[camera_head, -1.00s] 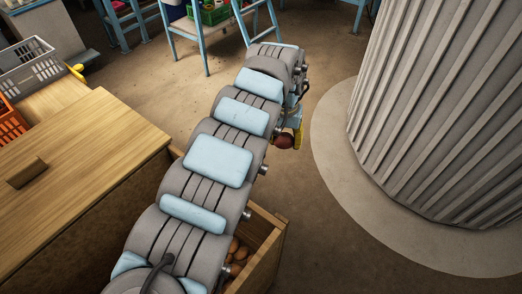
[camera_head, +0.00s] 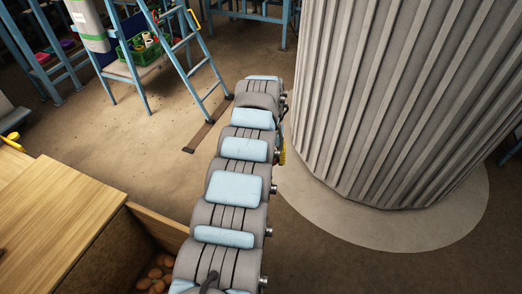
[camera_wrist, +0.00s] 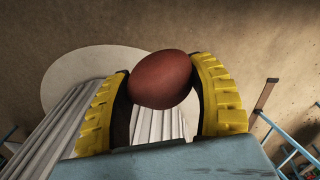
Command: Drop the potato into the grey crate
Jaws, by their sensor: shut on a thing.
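The potato (camera_wrist: 162,80) is reddish-brown and smooth. In the wrist view it is held between the two yellow ribbed fingers of my gripper (camera_wrist: 165,88), above the floor. In the head view only a bit of yellow finger (camera_head: 282,152) shows beside my arm, and the potato is hidden there. The grey crate cannot be made out clearly now; only a greyish piece shows at the left edge of the head view, and I cannot tell what it is.
A wooden bin (camera_head: 160,225) with several brown potatoes (camera_head: 157,273) stands beside a wooden counter (camera_head: 55,225) at lower left. A yellow object (camera_head: 13,142) is at the left edge. A large ribbed column (camera_head: 385,100) stands close on the right. A blue ladder (camera_head: 180,50) is behind.

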